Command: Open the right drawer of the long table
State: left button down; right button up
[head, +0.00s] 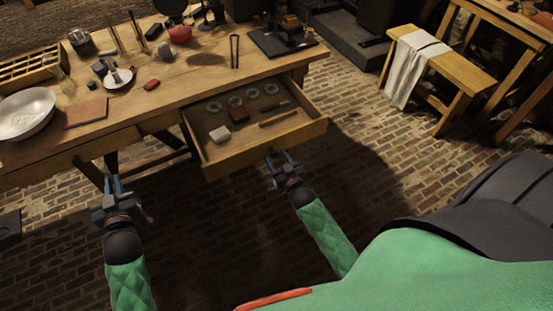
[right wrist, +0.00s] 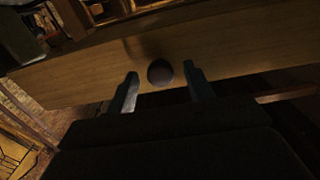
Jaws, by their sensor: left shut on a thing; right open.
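The right drawer (head: 262,146) of the long table (head: 190,80) is pulled well out, and its inside shows from above. It holds several pale rings, a red-brown block, a light block and slim tools. Its dark round knob (right wrist: 160,72) shows on the wooden front in the right wrist view. My right gripper (head: 280,157) is open just in front of the drawer front, with one finger on each side of the knob and apart from it. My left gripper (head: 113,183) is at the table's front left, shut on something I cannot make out.
The tabletop carries a white bowl (head: 27,113), a plate (head: 118,80), a red pot (head: 180,33) and a dark board (head: 282,41). A wooden bench (head: 455,72) with a cloth (head: 413,66) stands at the right. Brick floor right of the drawer is clear.

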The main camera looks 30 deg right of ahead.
jog(key=s+b, duration=0.2)
jog(key=s, duration=1)
jog(key=shift+d, duration=0.2)
jog(key=shift+f, duration=0.1)
